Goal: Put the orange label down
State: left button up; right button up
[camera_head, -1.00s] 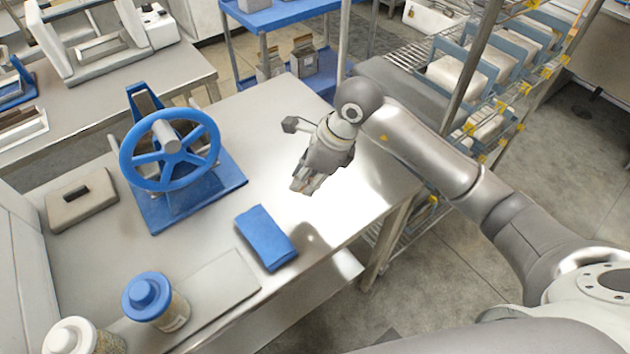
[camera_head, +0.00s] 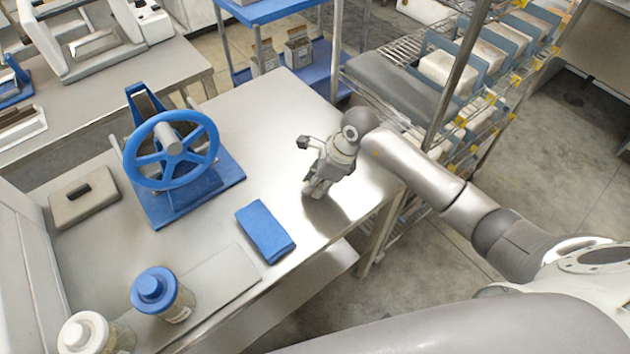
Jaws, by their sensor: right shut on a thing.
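My right gripper (camera_head: 313,190) points down over the right part of the steel table (camera_head: 265,110), close to its top. It is shut, with the orange label between its fingers. The label is too small and too hidden behind the fingers to make out clearly. I cannot tell whether it touches the table. My left gripper is not in view.
A blue handwheel (camera_head: 171,150) on a blue base stands left of the gripper. A blue-lidded jar (camera_head: 155,288) and a white-lidded jar (camera_head: 85,333) stand front left. The table behind the gripper is clear.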

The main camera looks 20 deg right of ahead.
jog(key=shift+f, duration=0.2)
jog(key=o, duration=0.7)
jog(key=shift+o, duration=0.2)
jog(key=shift+r, duration=0.1)
jog(key=shift+r, duration=0.15)
jog(key=shift+d+r, duration=0.15)
jog(key=shift+r, duration=0.15)
jog(key=b+v, duration=0.2)
jog(key=v, duration=0.9)
jog(key=shift+d+r, duration=0.1)
